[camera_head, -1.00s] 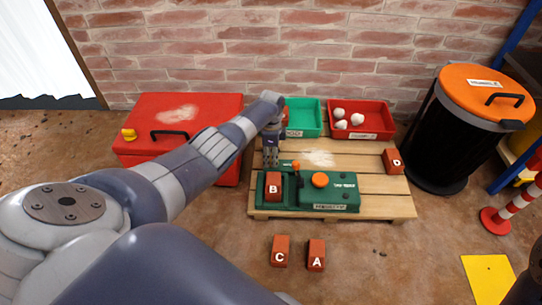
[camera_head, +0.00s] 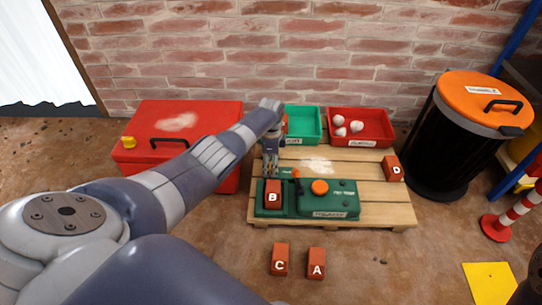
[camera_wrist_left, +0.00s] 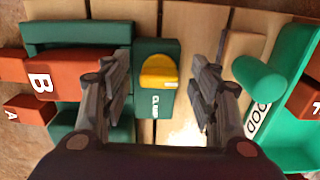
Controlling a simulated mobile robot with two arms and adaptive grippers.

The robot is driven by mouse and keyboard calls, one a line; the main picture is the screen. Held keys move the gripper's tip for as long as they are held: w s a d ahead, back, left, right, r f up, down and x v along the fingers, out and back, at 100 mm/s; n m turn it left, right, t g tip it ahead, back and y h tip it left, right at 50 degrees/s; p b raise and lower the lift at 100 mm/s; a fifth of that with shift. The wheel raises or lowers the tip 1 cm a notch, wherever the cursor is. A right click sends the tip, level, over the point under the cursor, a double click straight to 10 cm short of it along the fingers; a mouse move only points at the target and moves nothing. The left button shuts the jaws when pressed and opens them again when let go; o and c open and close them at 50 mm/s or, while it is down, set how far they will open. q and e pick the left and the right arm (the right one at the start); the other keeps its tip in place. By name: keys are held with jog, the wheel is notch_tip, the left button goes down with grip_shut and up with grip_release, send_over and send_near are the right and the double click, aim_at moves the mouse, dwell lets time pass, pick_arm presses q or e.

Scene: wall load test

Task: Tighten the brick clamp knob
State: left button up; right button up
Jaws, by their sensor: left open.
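The brick clamp knob (camera_wrist_left: 158,71) is yellow and sits on a green block marked CLAMP (camera_wrist_left: 153,105). Brick B (camera_head: 272,194) is red-brown and lies in the green fixture (camera_head: 340,202); it also shows at the left of the wrist view (camera_wrist_left: 62,78). My left gripper (camera_head: 270,170) points down over the fixture's back-left part, behind brick B. In the wrist view its open fingers (camera_wrist_left: 160,95) appear on either side of the knob, with space on both sides; I cannot tell the height gap. The gripper hides the knob in the head view. My right gripper is not in view.
The fixture stands on a wooden pallet (camera_head: 385,213) with brick D (camera_head: 393,168). Green (camera_head: 306,138) and red (camera_head: 370,142) bins stand behind. Bricks C (camera_head: 280,260) and A (camera_head: 317,263) lie on the floor in front. A red toolbox (camera_head: 215,115) is left, a black bin (camera_head: 437,150) right.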

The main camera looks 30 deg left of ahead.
pick_arm(q)
notch_tip(320, 180, up, 12)
dwell(0.6)
jog(key=shift+f, duration=0.1)
